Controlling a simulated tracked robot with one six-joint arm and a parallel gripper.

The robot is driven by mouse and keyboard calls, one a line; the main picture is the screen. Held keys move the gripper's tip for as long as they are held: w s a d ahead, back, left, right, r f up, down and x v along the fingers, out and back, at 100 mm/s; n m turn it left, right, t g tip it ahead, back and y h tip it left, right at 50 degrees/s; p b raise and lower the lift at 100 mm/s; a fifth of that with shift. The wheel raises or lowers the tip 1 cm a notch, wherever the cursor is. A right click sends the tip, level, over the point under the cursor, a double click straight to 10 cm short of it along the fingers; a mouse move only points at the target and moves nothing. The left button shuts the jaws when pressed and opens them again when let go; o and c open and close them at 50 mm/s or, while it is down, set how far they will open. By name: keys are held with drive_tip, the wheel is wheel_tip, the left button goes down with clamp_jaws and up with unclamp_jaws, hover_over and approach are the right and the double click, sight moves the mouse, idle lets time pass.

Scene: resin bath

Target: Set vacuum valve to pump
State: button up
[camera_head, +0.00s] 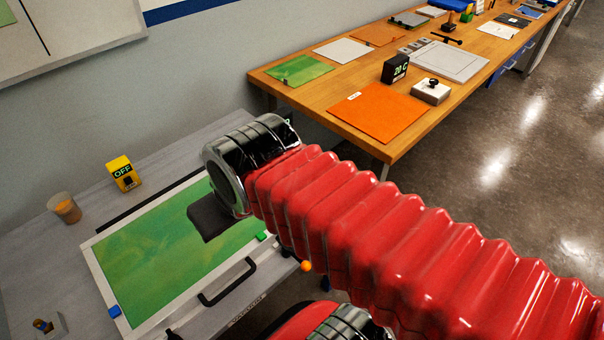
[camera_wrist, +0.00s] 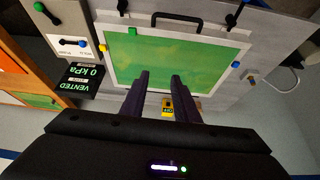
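In the wrist view a pale panel carries a dark lever (camera_wrist: 72,42) with a blue part and an orange ball at its right end. It looks like the vacuum valve; its labels are too small to read surely. A black display (camera_wrist: 80,78) beside it reads VENTED, 0 kPa. In the head view only the orange ball (camera_head: 306,266) shows; my red arm hides the rest. My gripper (camera_wrist: 160,88) is open and empty, its fingers apart above the green sheet (camera_wrist: 180,60). One dark finger also shows in the head view, clear of the valve.
On the grey bench stand a yellow OFF box (camera_head: 123,173), a cup (camera_head: 65,207) and a small knobbed fitting (camera_head: 45,325). A black handle (camera_head: 228,284) rises along the sheet's frame. A wooden table (camera_head: 352,72) with panels and boxes stands at the right.

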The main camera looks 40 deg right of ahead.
drive_tip(key=w+d+f+m+g, duration=0.2)
drive_tip(key=w+d+m, duration=0.85)
drive_tip(key=d, duration=0.45)
drive_tip(key=w+d+f+m, duration=0.1)
drive_tip(key=d+f+m, duration=0.2)
drive_tip(key=d, duration=0.5)
drive_tip(key=w+d+f+m+g, duration=0.1)
drive_tip(key=d+f+m, duration=0.3)
drive_tip(key=d, duration=0.5)
drive_tip(key=shift+x, duration=0.75)
drive_tip(key=shift+w, duration=0.2)
drive_tip(key=x, duration=1.3)
drive_tip(key=shift+s+f, duration=0.15)
drive_tip(key=shift+f, duration=0.25)
drive_tip(key=shift+c, duration=0.7)
